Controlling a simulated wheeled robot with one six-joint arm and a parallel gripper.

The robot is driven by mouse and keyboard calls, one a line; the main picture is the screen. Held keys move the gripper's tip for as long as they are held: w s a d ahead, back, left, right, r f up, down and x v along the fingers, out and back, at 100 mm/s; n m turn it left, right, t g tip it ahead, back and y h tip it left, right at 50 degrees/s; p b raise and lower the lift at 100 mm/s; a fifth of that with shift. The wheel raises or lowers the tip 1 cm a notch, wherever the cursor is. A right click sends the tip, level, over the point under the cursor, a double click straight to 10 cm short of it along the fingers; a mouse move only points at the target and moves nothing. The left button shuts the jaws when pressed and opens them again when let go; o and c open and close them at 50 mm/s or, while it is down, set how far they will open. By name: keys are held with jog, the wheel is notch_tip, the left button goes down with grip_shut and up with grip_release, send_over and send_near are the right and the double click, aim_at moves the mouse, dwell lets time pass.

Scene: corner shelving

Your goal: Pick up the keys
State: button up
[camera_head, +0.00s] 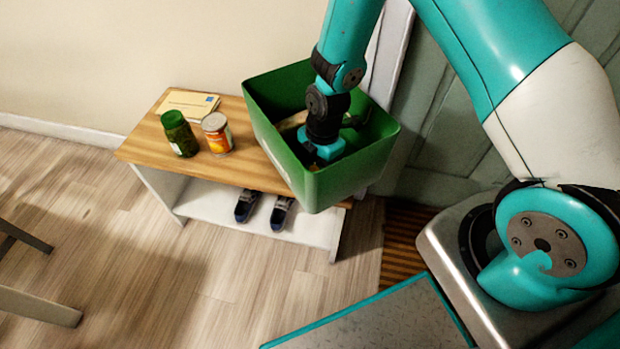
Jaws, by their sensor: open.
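No keys can be made out in the head view. A green box (351,176) stands on the right end of a small wooden-topped bench. My gripper (322,152) reaches down into this box from above, and its fingertips are hard to make out there. The gripper is open, and I see nothing held in it. Something pale lies inside the box beside the gripper, but it is too hidden to name. Much of the box's inside is hidden by the arm and the box's front wall.
On the bench (150,139) stand a green jar (180,135) and a can (217,134), with an envelope (188,104) behind them. Shoes (246,206) sit on the lower shelf. A door is close behind the box at right. The floor at front left is mostly clear, with furniture legs (38,306) at the edge.

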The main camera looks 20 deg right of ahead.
aim_at(316, 170)
jog(key=shift+a+f, duration=0.1)
jog(key=shift+f, duration=0.4)
jog(key=shift+c, duration=0.3)
jog(key=c, duration=0.7)
jog(key=shift+o, duration=0.2)
jog(key=shift+r, duration=0.1)
notch_tip(316, 170, up, 20)
jog(key=p, duration=0.5)
